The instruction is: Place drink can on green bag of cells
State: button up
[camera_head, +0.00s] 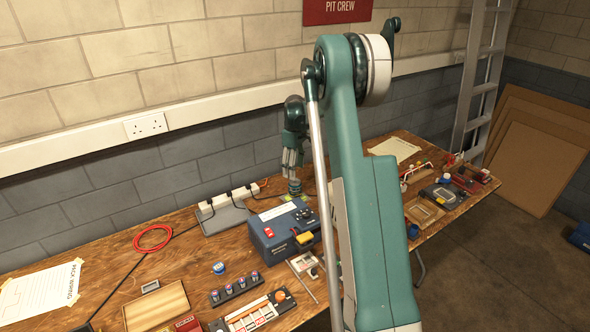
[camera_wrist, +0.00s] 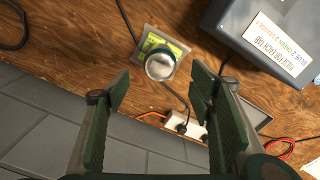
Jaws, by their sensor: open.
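The drink can (camera_wrist: 160,66) appears upright, its silvery round top facing the wrist camera. It covers part of the green bag of cells (camera_wrist: 176,47), which lies flat on the wooden bench, and appears to rest on it; the contact is hidden. In the head view the can (camera_head: 295,188) is small and dark, just under my fingertips, with a bit of the green bag (camera_head: 286,199) below it. My gripper (camera_head: 292,174) is open. In the wrist view my gripper (camera_wrist: 160,90) has its two fingers spread wide, one on each side of the can, with clear gaps.
A dark blue case (camera_head: 283,236) stands close by, in front of the bag. A white power strip (camera_head: 229,200) with plugs and cables lies left of it, near the wall (camera_head: 110,185).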

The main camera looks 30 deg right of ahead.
jog(key=shift+r, duration=0.1)
jog(key=s+a+r+m+t, duration=0.3)
jog(key=s+a+r, duration=1.6)
jog(key=a+r, duration=0.4)
jog(key=s+a+f+t, duration=0.1)
jog(key=s+a, duration=0.4)
jog(key=s, duration=0.4)
jog(key=s+a+f+m+t, duration=0.1)
jog(key=s+a, duration=0.4)
jog(key=s, duration=0.4)
jog(key=s+a+f+m+t, duration=0.1)
jog(key=s+a, duration=0.3)
jog(key=s, duration=0.6)
jog(key=shift+a+t, duration=0.4)
jog(key=shift+t, duration=0.2)
